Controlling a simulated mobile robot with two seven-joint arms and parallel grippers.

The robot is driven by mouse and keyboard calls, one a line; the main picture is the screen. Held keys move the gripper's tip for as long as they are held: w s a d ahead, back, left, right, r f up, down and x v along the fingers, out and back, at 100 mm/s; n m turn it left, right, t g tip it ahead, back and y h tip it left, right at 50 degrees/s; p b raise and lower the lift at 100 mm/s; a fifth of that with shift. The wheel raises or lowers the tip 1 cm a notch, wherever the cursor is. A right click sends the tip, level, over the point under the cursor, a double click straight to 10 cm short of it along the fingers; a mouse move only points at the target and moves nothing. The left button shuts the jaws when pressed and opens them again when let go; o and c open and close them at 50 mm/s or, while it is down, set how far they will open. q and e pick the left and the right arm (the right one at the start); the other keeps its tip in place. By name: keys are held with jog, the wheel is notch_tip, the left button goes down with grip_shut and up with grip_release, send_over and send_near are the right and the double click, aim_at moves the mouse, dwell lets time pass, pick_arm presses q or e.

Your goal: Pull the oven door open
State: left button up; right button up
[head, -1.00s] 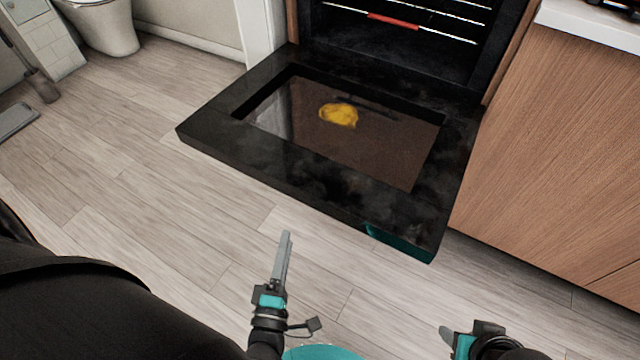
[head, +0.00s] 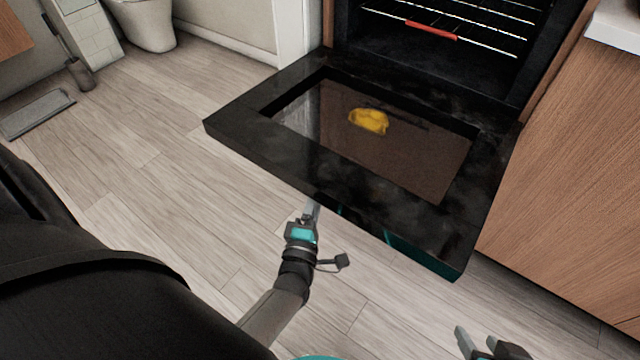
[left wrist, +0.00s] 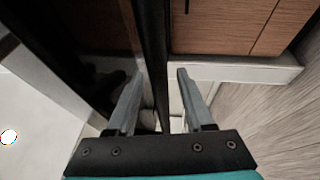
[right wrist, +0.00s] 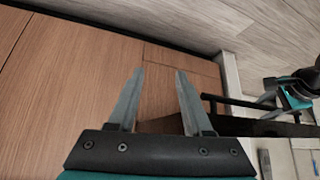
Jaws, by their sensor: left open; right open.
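The black oven door (head: 360,205) is folded down, roughly level, in front of the open oven (head: 440,50) in the head view. My left gripper (head: 314,208) is at the door's front edge, its fingertips partly hidden there. In the left wrist view, the left gripper (left wrist: 158,72) is open, and the dark door edge (left wrist: 152,45) runs between its fingers; contact cannot be told. My right gripper (head: 477,335) is open and empty, below and apart from the door's right corner. The right wrist view shows its open fingers (right wrist: 159,70) before wood panels.
Wooden cabinet fronts (head: 570,200) stand close on the right. A yellow object or reflection (head: 369,121) shows at the door's glass. A red-marked rack (head: 432,29) is inside the oven. A toilet (head: 147,25) stands at the back left. The wood floor (head: 150,180) left of the door is clear.

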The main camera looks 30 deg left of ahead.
pick_arm(q)
jog(key=shift+x, duration=1.15)
jog(key=shift+c, duration=0.3)
grip_shut()
dwell(0.4)
